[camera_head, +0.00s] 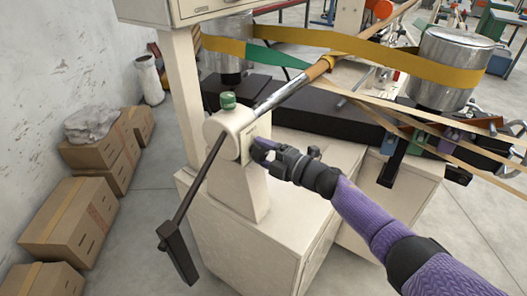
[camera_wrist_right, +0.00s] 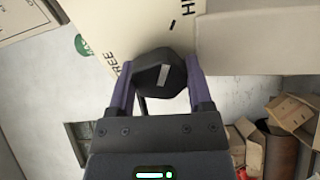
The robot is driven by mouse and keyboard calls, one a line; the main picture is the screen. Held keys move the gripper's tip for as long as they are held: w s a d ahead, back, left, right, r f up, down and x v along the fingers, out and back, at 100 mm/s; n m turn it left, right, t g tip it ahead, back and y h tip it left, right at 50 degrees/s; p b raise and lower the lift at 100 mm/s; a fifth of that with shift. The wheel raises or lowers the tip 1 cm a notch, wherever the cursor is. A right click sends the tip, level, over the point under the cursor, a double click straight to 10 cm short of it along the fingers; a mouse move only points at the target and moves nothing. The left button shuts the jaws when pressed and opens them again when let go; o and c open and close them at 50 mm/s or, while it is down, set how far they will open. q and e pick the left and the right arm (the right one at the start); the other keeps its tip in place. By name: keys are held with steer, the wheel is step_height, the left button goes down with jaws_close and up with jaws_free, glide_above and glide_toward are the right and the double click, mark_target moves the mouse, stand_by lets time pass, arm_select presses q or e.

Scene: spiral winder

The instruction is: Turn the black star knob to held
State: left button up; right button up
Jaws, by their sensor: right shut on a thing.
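The black star knob (camera_wrist_right: 160,74) sits on the cream face of the machine post, with a pale mark on its front. In the right wrist view, the purple fingers of my right gripper (camera_head: 264,153) are on both sides of the knob, shut on it. The letters FREE (camera_wrist_right: 116,62) show to the left of the knob, and part of another word beginning with H (camera_wrist_right: 103,32) shows above. In the head view the gripper covers most of the knob. My left gripper is in neither view.
A green cap (camera_head: 228,100) tops the post (camera_head: 241,190). A dark lever (camera_head: 196,200) hangs at its left, and a metal bar (camera_head: 290,85) slants up right. Metal drums (camera_head: 440,85) with a yellow band stand behind. Cardboard boxes (camera_head: 70,220) line the left wall.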

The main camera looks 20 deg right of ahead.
steer(key=o, duration=1.3)
steer(key=shift+c, duration=0.2)
steer(key=p+v, duration=0.2)
steer(key=v, duration=0.8)
